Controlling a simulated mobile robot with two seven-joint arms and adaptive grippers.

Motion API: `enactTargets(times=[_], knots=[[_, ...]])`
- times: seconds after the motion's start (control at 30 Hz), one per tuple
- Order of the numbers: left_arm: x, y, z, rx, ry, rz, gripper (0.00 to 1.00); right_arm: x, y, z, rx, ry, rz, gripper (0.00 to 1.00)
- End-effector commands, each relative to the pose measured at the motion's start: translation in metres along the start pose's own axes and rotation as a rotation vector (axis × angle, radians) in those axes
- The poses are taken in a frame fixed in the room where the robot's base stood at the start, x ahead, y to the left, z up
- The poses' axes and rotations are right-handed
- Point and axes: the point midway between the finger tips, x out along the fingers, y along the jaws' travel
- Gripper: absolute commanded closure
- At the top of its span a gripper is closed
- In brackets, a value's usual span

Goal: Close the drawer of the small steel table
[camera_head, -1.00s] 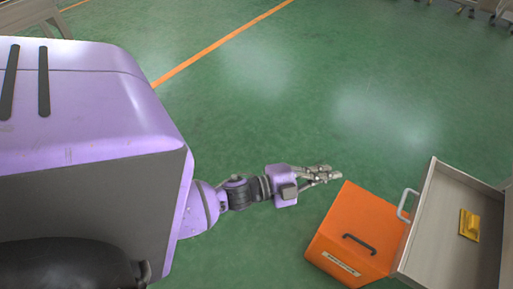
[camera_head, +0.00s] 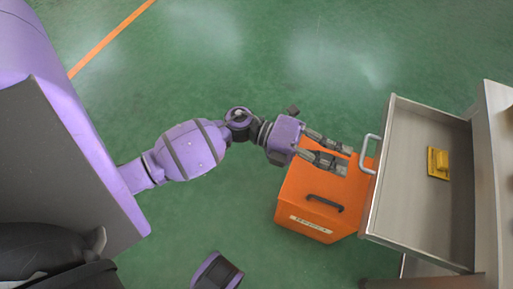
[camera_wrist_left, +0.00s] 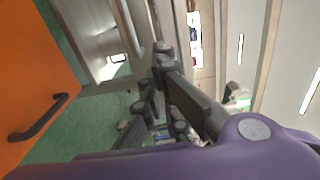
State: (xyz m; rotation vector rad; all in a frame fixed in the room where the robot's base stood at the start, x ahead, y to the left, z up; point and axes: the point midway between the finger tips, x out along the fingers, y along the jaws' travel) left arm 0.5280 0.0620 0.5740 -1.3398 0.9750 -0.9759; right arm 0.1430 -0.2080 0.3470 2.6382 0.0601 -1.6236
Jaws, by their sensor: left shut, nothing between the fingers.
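The small steel table (camera_head: 495,120) stands at the right edge of the head view. Its grey drawer (camera_head: 408,135) is pulled out to the left, with a light bar handle (camera_head: 369,154) on its front. A yellow object (camera_head: 438,163) lies inside the drawer. My left gripper (camera_head: 346,157) is shut and empty. It is above the orange box, just left of the handle, with its fingers pointing at the drawer front. I cannot tell whether it touches the handle. The fingers also fill the middle of the left wrist view (camera_wrist_left: 155,75). My right gripper is out of view.
An orange box (camera_head: 300,190) with a black handle stands on the floor before the drawer, partly under my left gripper. It also shows at the left of the wrist view (camera_wrist_left: 30,75). The green floor (camera_head: 300,60) beyond is clear.

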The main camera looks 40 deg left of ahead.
Motion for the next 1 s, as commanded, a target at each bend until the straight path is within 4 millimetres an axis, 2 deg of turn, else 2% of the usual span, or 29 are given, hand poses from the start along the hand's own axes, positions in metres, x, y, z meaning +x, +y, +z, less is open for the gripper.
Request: enactTargets(times=[0.1,0.33,0.5,0.87,1.0], knots=[[0.025,0.000,0.000,0.000,0.000,-0.003,1.00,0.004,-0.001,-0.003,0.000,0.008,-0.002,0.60],[0.056,0.001,0.000,-0.001,-0.001,-0.002,1.00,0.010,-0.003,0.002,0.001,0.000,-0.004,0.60],[0.063,0.000,0.001,-0.001,-0.001,-0.001,1.00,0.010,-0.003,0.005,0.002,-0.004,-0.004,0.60],[0.064,0.000,0.000,-0.001,-0.001,0.000,1.00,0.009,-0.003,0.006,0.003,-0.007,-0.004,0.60],[0.071,-0.001,0.000,-0.002,0.000,0.000,1.00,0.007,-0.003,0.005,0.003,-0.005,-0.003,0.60]])
